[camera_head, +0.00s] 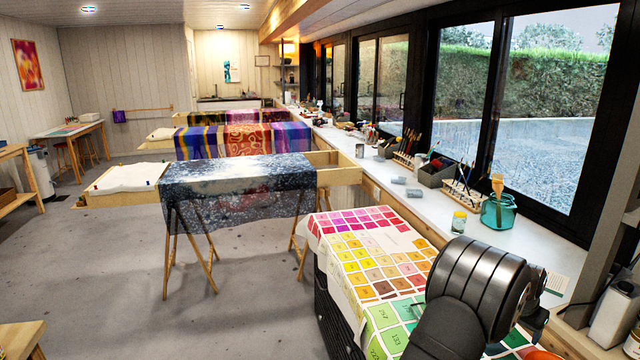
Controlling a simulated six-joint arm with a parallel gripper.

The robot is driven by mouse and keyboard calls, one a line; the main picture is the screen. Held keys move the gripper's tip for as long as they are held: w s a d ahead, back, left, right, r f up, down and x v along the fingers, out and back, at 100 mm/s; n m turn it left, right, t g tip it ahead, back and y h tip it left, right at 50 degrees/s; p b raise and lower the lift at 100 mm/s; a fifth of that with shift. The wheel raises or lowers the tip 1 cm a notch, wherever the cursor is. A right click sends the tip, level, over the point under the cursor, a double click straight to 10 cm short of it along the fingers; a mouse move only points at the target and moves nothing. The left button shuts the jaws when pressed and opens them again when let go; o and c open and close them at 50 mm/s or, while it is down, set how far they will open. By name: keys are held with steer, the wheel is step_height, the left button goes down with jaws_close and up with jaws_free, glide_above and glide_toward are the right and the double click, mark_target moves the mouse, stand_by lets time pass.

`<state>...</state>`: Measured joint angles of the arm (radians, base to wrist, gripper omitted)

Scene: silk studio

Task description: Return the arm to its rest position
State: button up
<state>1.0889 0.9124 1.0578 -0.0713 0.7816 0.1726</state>
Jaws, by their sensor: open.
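My arm (478,295) shows at the bottom right as dark, thick, ribbed links above the near end of the worktop. A smaller grey part of it (545,287) sticks out at the right. My gripper's fingertips do not show; the arm's own links or the picture's edge hide them. Nothing held can be seen.
A colour-chart cloth (375,256) covers the table below and left of my arm. An orange object (540,353) shows at the bottom edge.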

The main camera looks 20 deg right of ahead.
steer(key=w+f, duration=0.5)
steer(key=w, duration=0.4)
steer(key=shift+w+a+f, duration=0.35)
steer(key=shift+w+f, duration=0.05)
